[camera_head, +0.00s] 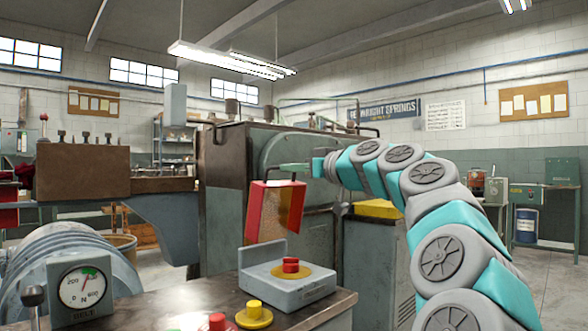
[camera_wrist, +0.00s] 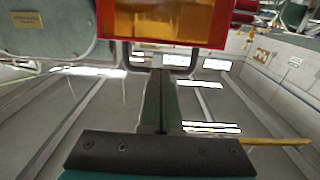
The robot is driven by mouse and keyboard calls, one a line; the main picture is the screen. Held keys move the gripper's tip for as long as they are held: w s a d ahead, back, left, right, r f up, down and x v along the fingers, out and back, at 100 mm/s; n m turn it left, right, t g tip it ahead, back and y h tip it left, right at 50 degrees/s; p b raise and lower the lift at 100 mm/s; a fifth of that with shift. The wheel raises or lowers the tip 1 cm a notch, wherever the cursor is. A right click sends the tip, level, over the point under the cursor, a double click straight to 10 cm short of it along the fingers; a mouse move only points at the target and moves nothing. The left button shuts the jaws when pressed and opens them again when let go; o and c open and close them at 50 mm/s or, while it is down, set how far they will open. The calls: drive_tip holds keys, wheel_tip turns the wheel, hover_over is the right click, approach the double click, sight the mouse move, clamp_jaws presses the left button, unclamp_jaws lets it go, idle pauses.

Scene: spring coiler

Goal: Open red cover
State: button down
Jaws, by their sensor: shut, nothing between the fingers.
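The red cover (camera_head: 258,212) with an amber see-through panel is on the front of the large grey-green machine. Its red side faces left and its amber face angles to the right. In the wrist view its red edge (camera_wrist: 165,42) and amber panel cross the top of the picture. My gripper (camera_head: 284,167) is at the cover's upper edge, reaching in from the right. In the wrist view its two dark green fingers (camera_wrist: 160,78) are together, pointing at the red edge, with nothing between them. I cannot tell whether the fingertips touch the cover.
The grey-green machine (camera_head: 222,215) stands behind the cover. Below is a grey control box (camera_head: 288,286) with a red button, and a bench with yellow (camera_head: 254,312) and red (camera_head: 217,322) buttons. A gauge box (camera_head: 82,290) is at lower left. Open floor shows at right.

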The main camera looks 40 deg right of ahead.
sight(279, 182)
drive_tip(key=w+r+g+p, duration=0.1)
drive_tip(key=p, duration=0.1)
drive_tip(key=w+r+p, duration=0.1)
drive_tip(key=w+p, duration=0.1)
drive_tip(key=shift+w+g, duration=0.15)
drive_tip(key=shift+g, duration=0.25)
drive_tip(key=shift+w+a+f+g+p, duration=0.1)
drive_tip(key=shift+w+a+g+p, duration=0.1)
drive_tip(key=shift+w+g+p, duration=0.35)
drive_tip(key=shift+s, duration=0.5)
drive_tip(key=b+v, duration=0.1)
drive_tip(key=v, duration=1.2)
drive_tip(key=shift+b, duration=0.3)
